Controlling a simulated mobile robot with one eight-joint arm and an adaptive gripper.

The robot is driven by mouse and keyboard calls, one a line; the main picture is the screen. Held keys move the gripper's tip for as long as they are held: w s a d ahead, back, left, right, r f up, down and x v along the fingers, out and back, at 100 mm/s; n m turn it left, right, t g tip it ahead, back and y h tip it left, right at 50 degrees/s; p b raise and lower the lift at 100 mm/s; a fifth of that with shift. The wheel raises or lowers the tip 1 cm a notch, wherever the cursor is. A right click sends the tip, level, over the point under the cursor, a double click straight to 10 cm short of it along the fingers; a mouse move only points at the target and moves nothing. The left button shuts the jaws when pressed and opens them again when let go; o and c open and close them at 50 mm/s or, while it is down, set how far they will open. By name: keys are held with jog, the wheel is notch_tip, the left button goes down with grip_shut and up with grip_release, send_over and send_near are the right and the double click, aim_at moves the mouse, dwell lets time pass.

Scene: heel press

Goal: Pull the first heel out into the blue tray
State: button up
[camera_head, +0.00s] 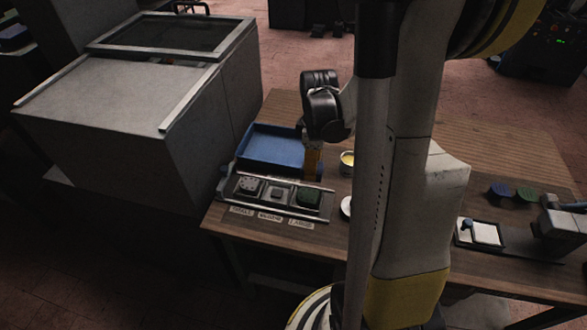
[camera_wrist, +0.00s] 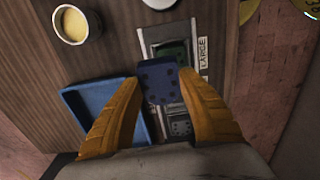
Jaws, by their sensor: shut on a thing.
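My gripper (camera_wrist: 160,84) is shut on a dark blue block with several small holes, which I take to be the heel (camera_wrist: 160,88). The block sits between the two yellow fingers in the wrist view. In the head view my gripper (camera_head: 313,165) points down beside the right end of the blue tray (camera_head: 262,162), and the held heel cannot be made out. The blue tray (camera_wrist: 77,98) also shows at the left in the wrist view. Its visible floor looks empty. Whether the heel touches anything below is unclear.
A metal rack (camera_head: 262,205) in front of the tray holds two grey pieces and a green piece (camera_head: 309,197), above size labels. A cup with yellow contents (camera_head: 347,158) stands right of my gripper. A large grey cabinet (camera_head: 110,105) stands left. Small parts lie at the table's right.

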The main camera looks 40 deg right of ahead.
aim_at(318, 166)
jog(key=shift+s+d+r, duration=0.4)
jog(key=shift+d+r, duration=0.15)
jog(key=shift+r, duration=0.05)
jog(key=shift+r+p, duration=1.2)
jog(key=shift+r, duration=0.15)
